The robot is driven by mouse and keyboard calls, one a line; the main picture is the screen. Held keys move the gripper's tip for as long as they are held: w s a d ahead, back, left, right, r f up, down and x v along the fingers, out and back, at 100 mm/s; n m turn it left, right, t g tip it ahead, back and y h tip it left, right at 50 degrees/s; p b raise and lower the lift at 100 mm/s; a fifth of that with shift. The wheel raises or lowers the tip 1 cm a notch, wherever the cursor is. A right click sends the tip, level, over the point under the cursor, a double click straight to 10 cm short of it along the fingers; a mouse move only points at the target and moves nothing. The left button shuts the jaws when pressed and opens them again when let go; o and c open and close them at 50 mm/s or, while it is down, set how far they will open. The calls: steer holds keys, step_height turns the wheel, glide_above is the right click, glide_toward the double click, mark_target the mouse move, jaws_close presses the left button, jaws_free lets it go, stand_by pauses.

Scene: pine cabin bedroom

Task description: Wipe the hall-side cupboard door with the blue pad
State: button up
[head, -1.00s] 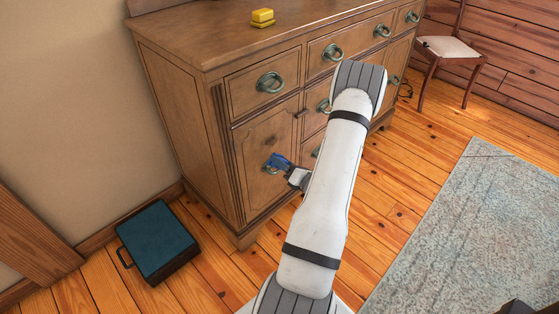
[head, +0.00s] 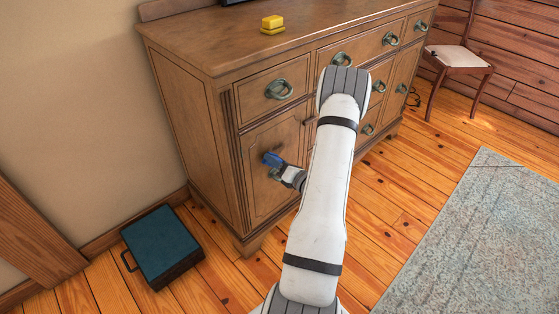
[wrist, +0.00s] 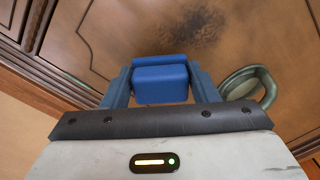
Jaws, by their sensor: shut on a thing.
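The blue pad (head: 271,159) is held in my gripper (head: 279,164) at the left cupboard door (head: 258,138) of the wooden sideboard. In the wrist view the blue pad (wrist: 160,82) sits between the two blue fingers of my gripper (wrist: 160,90), which are shut on it. The door (wrist: 110,40) fills the background there, with a dark smudge (wrist: 190,35) just beyond the pad. The green ring handle (wrist: 250,90) is right of the fingers. I cannot tell whether the pad touches the door.
A yellow sponge-like block (head: 272,23) lies on the sideboard top (head: 215,38). A dark teal case (head: 160,243) lies on the floor at left. A chair (head: 458,57) stands at the back right, and a grey-blue rug (head: 480,230) lies at right.

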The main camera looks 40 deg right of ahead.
mark_target(287, 141)
steer(key=shift+w, duration=0.85)
stand_by(0.3)
steer(key=shift+d, duration=1.7)
steer(key=shift+w+d+b, duration=0.2)
steer(key=shift+d+b, duration=0.05)
steer(key=shift+d, duration=1.4)
steer(key=shift+w+d+b, duration=0.15)
steer(key=shift+d+b, duration=0.05)
steer(key=shift+d, duration=1.4)
steer(key=shift+w, duration=0.1)
steer(key=shift+a, duration=0.1)
